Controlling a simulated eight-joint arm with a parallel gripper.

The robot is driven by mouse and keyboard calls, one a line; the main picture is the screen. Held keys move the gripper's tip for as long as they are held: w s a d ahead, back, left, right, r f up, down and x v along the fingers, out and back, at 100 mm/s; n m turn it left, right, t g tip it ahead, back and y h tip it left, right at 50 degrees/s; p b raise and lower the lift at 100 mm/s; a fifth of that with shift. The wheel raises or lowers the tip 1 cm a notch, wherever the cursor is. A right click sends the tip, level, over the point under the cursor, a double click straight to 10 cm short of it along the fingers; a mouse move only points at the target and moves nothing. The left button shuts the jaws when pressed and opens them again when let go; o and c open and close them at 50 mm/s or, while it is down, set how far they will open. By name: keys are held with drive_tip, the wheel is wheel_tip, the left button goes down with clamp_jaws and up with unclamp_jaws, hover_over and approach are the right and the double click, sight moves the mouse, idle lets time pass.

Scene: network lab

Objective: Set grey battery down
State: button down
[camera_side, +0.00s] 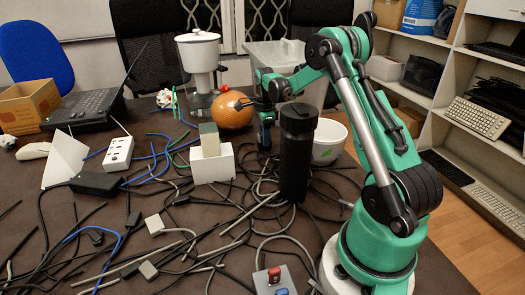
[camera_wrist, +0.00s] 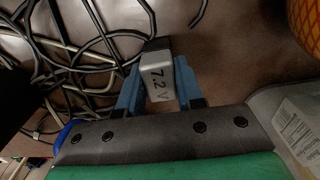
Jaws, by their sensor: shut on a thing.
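The grey battery (camera_wrist: 156,84) shows in the wrist view, marked "7.2 V", with a dark end pointing away from me. My gripper (camera_wrist: 158,66) has its two blue fingers shut on the battery's sides. In the side view my gripper (camera_side: 266,132) points down behind and left of the black cylinder, and the battery cannot be made out clearly there. I cannot tell whether the battery touches the table (camera_wrist: 225,65).
A tall black cylinder (camera_side: 298,150) stands close to my gripper, with a white bowl (camera_side: 328,142) to its right. An orange ball (camera_side: 231,110) and a white block (camera_side: 212,164) bearing a grey-green block (camera_side: 209,139) are to the left. Loose cables (camera_wrist: 90,45) cover much of the table.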

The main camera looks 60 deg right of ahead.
drive_tip(key=shift+f, duration=0.1)
drive_tip(key=c, duration=0.6)
unclamp_jaws()
drive_tip(key=shift+o, duration=0.2)
